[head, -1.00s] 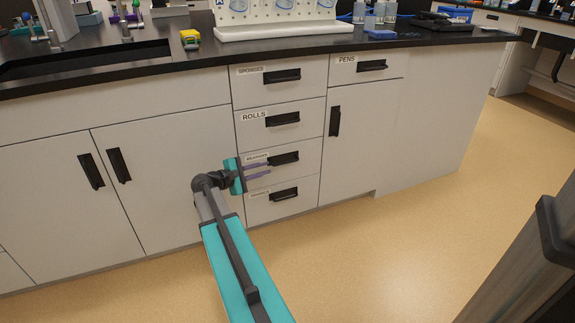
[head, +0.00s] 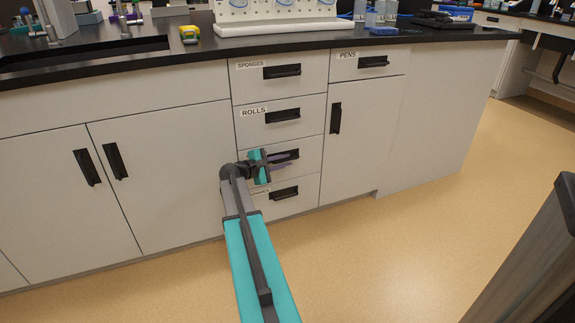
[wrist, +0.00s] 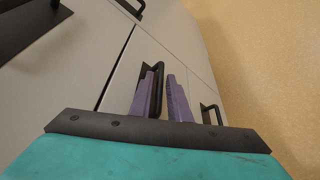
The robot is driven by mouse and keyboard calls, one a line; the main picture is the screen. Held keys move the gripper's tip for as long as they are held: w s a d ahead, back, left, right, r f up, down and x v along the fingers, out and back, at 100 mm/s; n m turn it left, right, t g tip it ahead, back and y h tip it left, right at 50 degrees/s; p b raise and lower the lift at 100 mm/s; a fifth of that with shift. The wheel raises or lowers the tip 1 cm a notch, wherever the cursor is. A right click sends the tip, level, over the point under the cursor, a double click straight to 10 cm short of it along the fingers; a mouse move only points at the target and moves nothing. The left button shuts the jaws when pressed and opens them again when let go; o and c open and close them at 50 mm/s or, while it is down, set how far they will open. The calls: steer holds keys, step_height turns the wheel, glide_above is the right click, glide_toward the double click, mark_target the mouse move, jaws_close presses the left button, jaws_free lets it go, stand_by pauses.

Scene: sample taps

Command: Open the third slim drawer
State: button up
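The third slim drawer (head: 311,161) is the third one down in the narrow column, below the drawer labelled ROLLS (head: 282,133). It sits flush with the cabinet front. Its black bar handle (head: 293,154) is partly covered by my gripper (head: 284,162), and its label is hidden. In the wrist view the two purple fingers of my gripper (wrist: 162,88) are apart. The black handle (wrist: 157,82) shows between them, close to the left finger. I cannot tell whether a finger touches it.
A fourth drawer (head: 308,192) with its own handle lies just below. A drawer labelled SPONGES (head: 310,66) is at the top. Cabinet doors with vertical handles stand at left and right. The tan floor (head: 420,250) is clear to the right.

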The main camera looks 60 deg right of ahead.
steer(key=shift+b+x, duration=0.4)
steer(key=shift+x, duration=1.1)
steer(key=shift+c, duration=0.3)
jaws_close()
